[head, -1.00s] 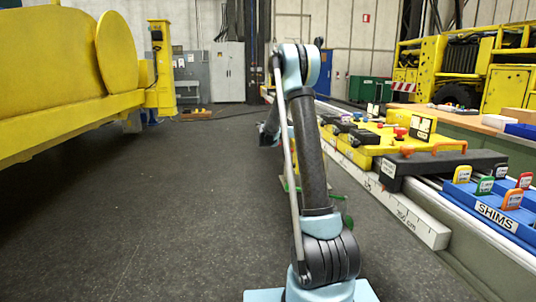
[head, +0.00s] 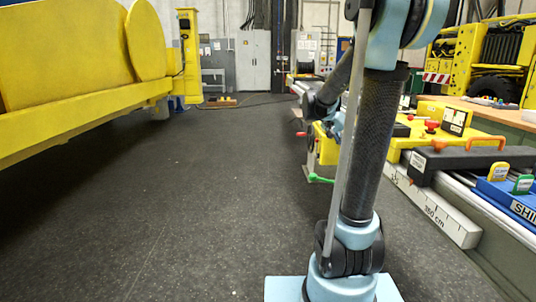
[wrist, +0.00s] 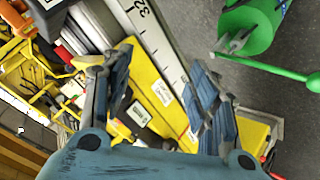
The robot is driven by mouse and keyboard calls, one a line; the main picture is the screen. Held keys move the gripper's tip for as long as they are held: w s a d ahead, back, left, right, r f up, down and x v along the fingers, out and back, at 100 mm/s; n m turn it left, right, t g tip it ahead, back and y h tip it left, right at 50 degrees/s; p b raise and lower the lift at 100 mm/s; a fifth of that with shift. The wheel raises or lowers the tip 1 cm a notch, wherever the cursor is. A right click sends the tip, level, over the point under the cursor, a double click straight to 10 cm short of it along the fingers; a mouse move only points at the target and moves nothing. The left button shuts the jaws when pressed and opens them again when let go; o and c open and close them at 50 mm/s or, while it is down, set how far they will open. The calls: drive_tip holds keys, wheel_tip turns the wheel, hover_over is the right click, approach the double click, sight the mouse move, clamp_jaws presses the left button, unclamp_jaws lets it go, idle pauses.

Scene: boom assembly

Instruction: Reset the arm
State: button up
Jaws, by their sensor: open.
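My arm rises in the middle of the head view, its elbow at the top edge and its forearm running back and down. My gripper (wrist: 158,82) is open and empty in the wrist view, with its two blue-grey fingers spread apart. Between and behind the fingers lie a yellow block (wrist: 150,88) and a white ruler-marked beam (wrist: 153,35). I cannot tell any contact. In the head view the arm's far end is partly hidden behind my own links, so the fingers are not clear there.
A workbench line on the right holds a black bar with an orange handle (head: 470,157), a blue SHIMS tray (head: 507,192) and a beam marked in cm (head: 432,213). A green cylinder (wrist: 250,25) shows in the wrist view. A large yellow boom (head: 65,75) stands left; dark floor between is clear.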

drive_tip(key=s+a+f+n+y, duration=0.2)
drive_tip(key=s+a+f, duration=0.3)
drive_tip(key=s, duration=0.4)
drive_tip(key=s+a+f+n+y, duration=0.3)
drive_tip(key=s+a+f+y, duration=0.1)
drive_tip(key=s, duration=0.5)
drive_tip(key=s+a+f+n+t+y, duration=0.1)
drive_tip(key=s+a+f+n+y, duration=0.2)
drive_tip(key=s+a+f, duration=0.2)
drive_tip(key=s+f, duration=0.2)
drive_tip(key=s, duration=0.2)
drive_tip(key=shift+s+a+f+y, duration=0.25)
drive_tip(key=shift+a+f+y, duration=0.15)
